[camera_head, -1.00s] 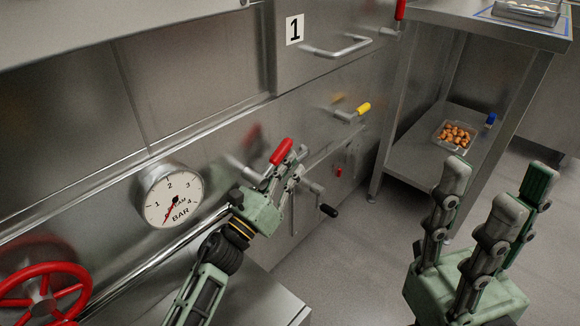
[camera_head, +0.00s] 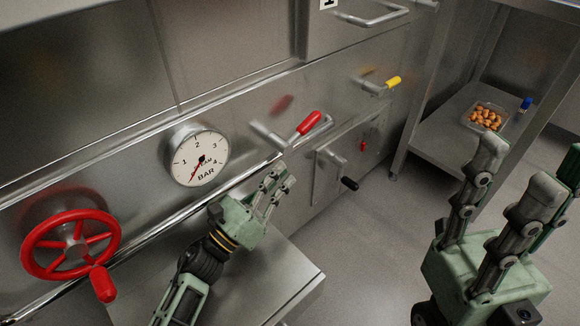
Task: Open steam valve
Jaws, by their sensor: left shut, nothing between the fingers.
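The red-handled lever (camera_head: 309,123) sticks out of the steel front panel, its handle pointing up and right. A red handwheel (camera_head: 70,244) with a red knob is on the panel at the lower left. The round BAR gauge (camera_head: 199,158) is between them, its needle pointing to the lower left. Which control is the steam valve is not labelled in view. My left gripper (camera_head: 276,181) is shut and empty, below the red lever and apart from it. My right gripper (camera_head: 513,165) is at the lower right with its fingers up and spread, holding nothing.
A yellow-handled lever (camera_head: 392,82) and a black-knobbed latch (camera_head: 349,183) are farther right on the panel. A shelf (camera_head: 440,140) holds a tray of brown pieces (camera_head: 487,116) and a blue item. A steel rail (camera_head: 140,256) runs behind my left arm. The floor (camera_head: 370,240) between the arms is clear.

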